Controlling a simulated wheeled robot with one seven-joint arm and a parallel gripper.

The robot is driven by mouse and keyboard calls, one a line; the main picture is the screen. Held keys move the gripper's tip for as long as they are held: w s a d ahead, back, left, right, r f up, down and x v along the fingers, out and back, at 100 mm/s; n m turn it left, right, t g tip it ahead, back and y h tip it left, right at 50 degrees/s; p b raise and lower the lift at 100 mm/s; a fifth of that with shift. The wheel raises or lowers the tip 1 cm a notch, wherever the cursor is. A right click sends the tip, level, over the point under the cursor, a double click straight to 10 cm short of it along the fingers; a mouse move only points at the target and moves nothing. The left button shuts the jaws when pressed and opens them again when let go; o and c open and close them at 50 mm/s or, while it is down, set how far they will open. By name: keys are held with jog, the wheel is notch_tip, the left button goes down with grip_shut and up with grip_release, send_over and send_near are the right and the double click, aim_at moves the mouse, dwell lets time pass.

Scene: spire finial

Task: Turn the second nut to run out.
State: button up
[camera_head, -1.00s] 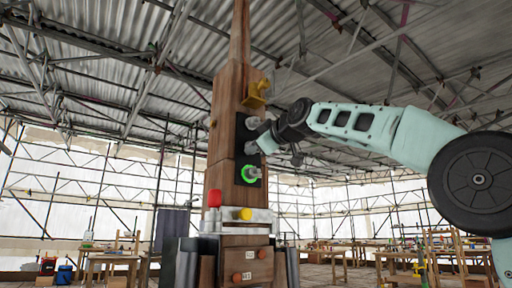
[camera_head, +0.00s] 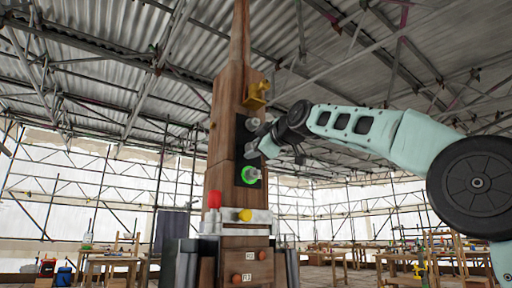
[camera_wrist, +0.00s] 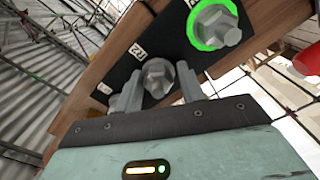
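The black plate (camera_head: 240,133) on the wooden spire carries three grey nuts in a column. The second nut (camera_wrist: 158,76) is the middle one, a hex head beside a white label in the wrist view. My gripper (camera_wrist: 160,82) is at this nut, its two fingers apart, one on each side of it. I cannot tell whether they press on it. The first nut (camera_head: 252,124) is above and is partly hidden behind a finger in the wrist view. The third nut (camera_wrist: 216,27) has a lit green ring around it; it is lowest in the head view (camera_head: 250,175).
A yellow bracket (camera_head: 257,94) juts out above the plate. My arm comes in from the right through open air. Work tables stand far behind.

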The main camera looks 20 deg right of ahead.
jog(key=shift+o, duration=0.5)
jog(key=shift+r, duration=0.1)
jog(key=b+v, duration=0.8)
jog(key=v, duration=0.9)
jog(key=shift+s, duration=0.2)
